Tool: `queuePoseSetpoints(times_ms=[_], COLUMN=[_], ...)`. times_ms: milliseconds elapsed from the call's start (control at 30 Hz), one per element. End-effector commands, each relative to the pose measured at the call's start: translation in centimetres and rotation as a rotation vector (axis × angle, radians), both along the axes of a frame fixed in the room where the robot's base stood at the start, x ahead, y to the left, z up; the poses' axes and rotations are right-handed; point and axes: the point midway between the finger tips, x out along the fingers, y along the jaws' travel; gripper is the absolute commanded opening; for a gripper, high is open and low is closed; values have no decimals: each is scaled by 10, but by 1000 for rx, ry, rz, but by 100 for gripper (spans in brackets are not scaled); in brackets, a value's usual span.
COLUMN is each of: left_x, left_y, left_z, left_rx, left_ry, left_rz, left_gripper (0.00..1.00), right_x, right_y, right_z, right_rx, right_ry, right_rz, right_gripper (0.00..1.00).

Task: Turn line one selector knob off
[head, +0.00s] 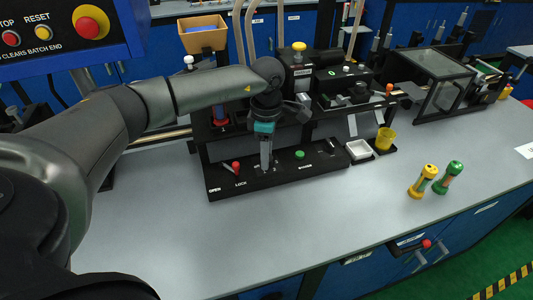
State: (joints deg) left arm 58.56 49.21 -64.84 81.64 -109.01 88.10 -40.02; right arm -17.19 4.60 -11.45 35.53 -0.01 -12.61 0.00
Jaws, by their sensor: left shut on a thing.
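My left arm comes in from the left and reaches down to a black control panel (225,187) on the grey bench. My left gripper (266,166) points straight down at the middle of the panel and is shut on the selector knob there. The fingers cover the knob, so its pointer and setting are hidden. The panel also carries a red-tipped lever (236,167) by the OPEN and LOCK lettering, left of the gripper, and a green button (299,155) to its right. My right gripper is not in view.
A white tray (358,148) and a yellow cup (385,138) stand right of the panel. Two banded spools (422,182) (448,178) stand farther right. Black machinery (340,85) rises behind the panel. A blue button box (60,35) hangs upper left. The bench front is clear.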

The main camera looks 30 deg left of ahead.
Motion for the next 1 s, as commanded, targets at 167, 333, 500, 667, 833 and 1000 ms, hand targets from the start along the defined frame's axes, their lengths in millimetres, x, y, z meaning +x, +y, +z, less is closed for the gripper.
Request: queuePoseSetpoints(times_ms=[167, 333, 500, 667, 833, 1000], left_x=[1, 1, 0, 1, 2, 3], left_y=[0, 0, 0, 0, 0, 1], left_z=[1, 1, 0, 4, 27, 69], left_rx=[-1, 0, 0, 0, 1, 1], left_ry=[-4, -2, -1, -2, -5, -7], left_rz=[-1, 0, 0, 0, 1, 1], left_gripper=[48, 67, 69, 69, 69, 69], right_x=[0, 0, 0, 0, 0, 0], right_y=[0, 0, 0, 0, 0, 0], right_z=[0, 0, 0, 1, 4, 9], right_rx=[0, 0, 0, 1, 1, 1], right_ry=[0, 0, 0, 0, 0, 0], right_rz=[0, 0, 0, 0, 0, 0], right_gripper=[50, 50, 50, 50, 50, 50])
